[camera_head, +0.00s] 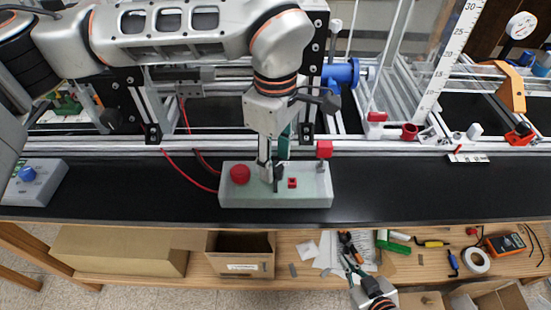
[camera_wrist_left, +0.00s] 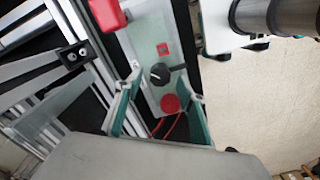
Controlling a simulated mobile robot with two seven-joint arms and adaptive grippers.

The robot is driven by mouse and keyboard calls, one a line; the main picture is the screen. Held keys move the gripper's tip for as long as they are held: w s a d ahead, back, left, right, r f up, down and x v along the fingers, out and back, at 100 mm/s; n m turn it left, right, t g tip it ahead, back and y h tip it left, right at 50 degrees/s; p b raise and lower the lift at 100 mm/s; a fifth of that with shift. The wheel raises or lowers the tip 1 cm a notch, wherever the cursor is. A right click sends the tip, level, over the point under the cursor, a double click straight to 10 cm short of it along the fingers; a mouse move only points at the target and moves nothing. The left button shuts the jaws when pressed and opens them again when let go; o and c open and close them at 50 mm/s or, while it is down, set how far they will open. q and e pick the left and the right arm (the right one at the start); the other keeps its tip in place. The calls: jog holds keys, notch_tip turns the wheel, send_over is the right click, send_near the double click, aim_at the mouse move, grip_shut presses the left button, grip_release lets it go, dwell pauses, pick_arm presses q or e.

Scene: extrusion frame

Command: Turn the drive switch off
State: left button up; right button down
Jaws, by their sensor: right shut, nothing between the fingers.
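A pale grey-green control box (camera_head: 318,190) lies on the black surface below my left gripper (camera_head: 271,174). On it are a round red button (camera_head: 240,173), a black rotary knob (camera_wrist_left: 160,73) with a white mark, and a small red switch (camera_head: 292,183). No label tells which one is the drive switch. In the left wrist view, my left gripper (camera_wrist_left: 160,85) is open, its teal fingers on either side of the knob; I cannot tell whether they touch it. My right gripper (camera_head: 346,258) is shut and empty at the bottom, over the wooden shelf.
Aluminium rails (camera_head: 400,146) run behind. Another box with a blue knob (camera_head: 27,173) is at the left. The black surface (camera_head: 430,190) is clear to the right. Tools and cardboard boxes (camera_head: 120,248) lie on the lower shelf.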

pick_arm(q)
jog(key=shift+f, duration=0.55)
jog(key=c, duration=1.1)
